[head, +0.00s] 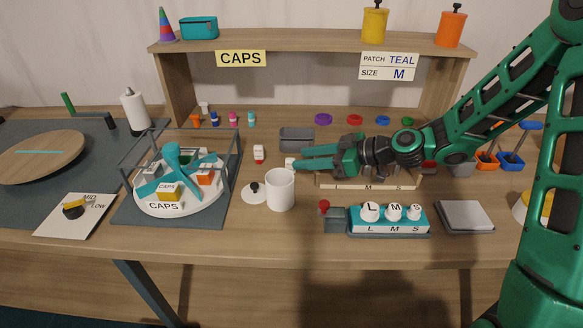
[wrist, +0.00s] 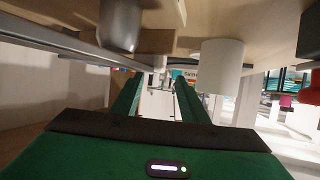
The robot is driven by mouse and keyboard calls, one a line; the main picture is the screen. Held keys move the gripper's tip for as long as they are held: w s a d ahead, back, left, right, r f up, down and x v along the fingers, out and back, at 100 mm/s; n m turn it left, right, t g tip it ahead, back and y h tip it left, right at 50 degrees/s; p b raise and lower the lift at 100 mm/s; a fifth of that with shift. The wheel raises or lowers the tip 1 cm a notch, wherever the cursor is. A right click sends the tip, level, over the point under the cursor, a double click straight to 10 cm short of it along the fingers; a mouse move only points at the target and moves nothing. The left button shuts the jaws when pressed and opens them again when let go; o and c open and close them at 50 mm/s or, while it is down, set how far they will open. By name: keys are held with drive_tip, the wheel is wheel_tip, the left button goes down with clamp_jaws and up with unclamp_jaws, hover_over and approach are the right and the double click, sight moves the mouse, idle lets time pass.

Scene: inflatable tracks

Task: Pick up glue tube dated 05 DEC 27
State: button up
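My gripper (head: 297,163) reaches in from the right, low over the middle of the table, fingers pointing left. In the wrist view the two fingers (wrist: 159,80) stand apart with a gap between them. A small white object (head: 290,163) shows at the fingertips in the head view; I cannot tell whether it is a glue tube or whether it is touched. A small white tube-like item with a red mark (head: 258,154) stands to the left of the fingertips, apart from them. No date is readable on either.
A white mug (head: 280,190) stands just in front of the fingertips, with a lid (head: 254,191) beside it. A grey tray (head: 297,136) lies behind. A caged carousel (head: 180,198) is left, a teal L-M-S block (head: 388,226) front right. Small coloured bottles (head: 233,119) stand behind.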

sight(293, 159)
drive_tip(key=shift+w+x, duration=0.2)
drive_tip(key=shift+x, duration=2.8)
drive_tip(key=shift+d+f, duration=0.15)
clamp_jaws()
